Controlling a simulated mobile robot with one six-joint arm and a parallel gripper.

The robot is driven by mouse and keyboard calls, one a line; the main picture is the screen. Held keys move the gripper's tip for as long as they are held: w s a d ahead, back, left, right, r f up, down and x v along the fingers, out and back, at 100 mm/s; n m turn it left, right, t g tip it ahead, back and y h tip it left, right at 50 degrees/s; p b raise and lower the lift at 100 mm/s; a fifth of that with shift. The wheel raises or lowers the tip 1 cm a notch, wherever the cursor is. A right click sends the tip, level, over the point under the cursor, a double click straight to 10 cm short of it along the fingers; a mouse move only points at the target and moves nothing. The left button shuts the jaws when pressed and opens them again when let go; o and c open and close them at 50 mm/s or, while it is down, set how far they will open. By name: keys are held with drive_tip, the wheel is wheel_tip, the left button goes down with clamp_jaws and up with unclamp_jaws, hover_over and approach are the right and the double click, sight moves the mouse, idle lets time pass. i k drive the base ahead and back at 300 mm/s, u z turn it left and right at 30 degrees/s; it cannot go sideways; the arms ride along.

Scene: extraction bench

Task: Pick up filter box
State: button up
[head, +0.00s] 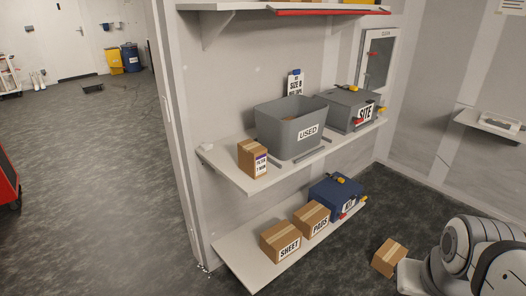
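The filter box (253,159) is a small brown carton with a white and purple label that appears to read "FILTER". It stands upright at the front left of the middle shelf (227,171), left of a grey bin. Nothing hides its front. Part of my arm shows at the lower right, well away from the box. My gripper is not in the picture.
The grey "USED" bin (286,132) and grey "SITE" case (345,107) share the shelf. Below are the "SHEET" box (280,241), "PADS" box (312,219) and a blue case (336,193). A carton (389,257) sits near my arm. Floor is open at left.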

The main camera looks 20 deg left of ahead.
sight(252, 156)
drive_tip(key=u, duration=0.25)
drive_tip(key=i, duration=1)
